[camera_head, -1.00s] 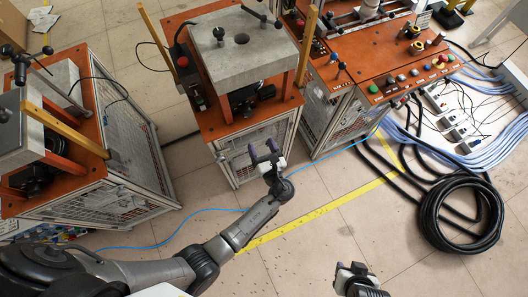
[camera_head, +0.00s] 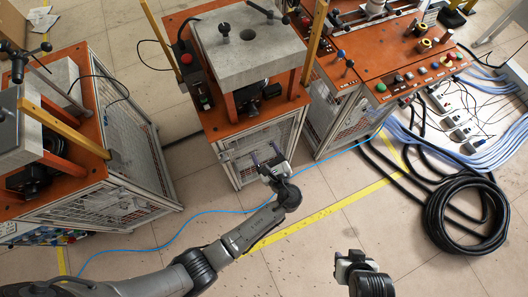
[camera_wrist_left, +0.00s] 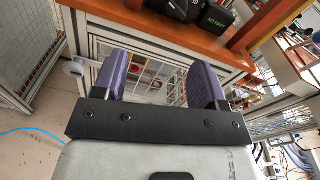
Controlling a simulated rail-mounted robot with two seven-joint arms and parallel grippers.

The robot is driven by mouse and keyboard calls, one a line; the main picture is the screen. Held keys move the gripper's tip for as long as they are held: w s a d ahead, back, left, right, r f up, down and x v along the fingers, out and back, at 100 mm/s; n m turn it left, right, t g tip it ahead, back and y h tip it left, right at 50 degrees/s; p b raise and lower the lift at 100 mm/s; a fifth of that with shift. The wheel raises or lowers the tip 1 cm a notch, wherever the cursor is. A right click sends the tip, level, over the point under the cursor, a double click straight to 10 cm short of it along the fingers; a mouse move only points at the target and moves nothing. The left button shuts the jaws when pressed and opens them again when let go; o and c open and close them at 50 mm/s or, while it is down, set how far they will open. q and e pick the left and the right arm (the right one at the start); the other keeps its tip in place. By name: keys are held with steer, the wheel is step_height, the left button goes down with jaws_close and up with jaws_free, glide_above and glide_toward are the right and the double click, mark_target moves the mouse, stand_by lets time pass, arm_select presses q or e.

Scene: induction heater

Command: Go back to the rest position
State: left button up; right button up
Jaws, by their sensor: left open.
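My left gripper (camera_head: 267,160) reaches out from the lower left in the head view, in front of the middle orange-topped workbench (camera_head: 219,118). Its two purple fingers are apart with nothing between them. In the left wrist view the open fingers (camera_wrist_left: 160,80) point at the bench's mesh front (camera_wrist_left: 157,72), below its orange top edge. My right gripper (camera_head: 350,262) is at the bottom of the head view, right of centre, over bare floor. It is small and seen from above, so I cannot tell how its jaws stand.
A second bench (camera_head: 90,180) stands at the left. A control-panel bench (camera_head: 385,75) stands at the right. A coiled black hose (camera_head: 440,215), power strips (camera_head: 460,125) and a thin blue cable (camera_head: 205,212) lie on the floor.

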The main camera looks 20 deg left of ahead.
stand_by(0.5)
arm_select(q)
steer(key=s+a+r+n+g+h, duration=0.5)
steer(key=s+n, duration=0.3)
steer(key=n, duration=0.4)
steer(key=s+a+r+n+g+h, duration=0.25)
steer(key=s+a+n+h, duration=0.35)
steer(key=n, duration=0.6)
steer(key=s+a+f+g, duration=0.25)
steer(key=s+f, duration=0.25)
steer(key=s, duration=0.5)
step_height(320, 180, up, 28)
steer(key=p, duration=2.8)
steer(key=shift+s+a, duration=0.25)
steer(key=shift+s, duration=0.2)
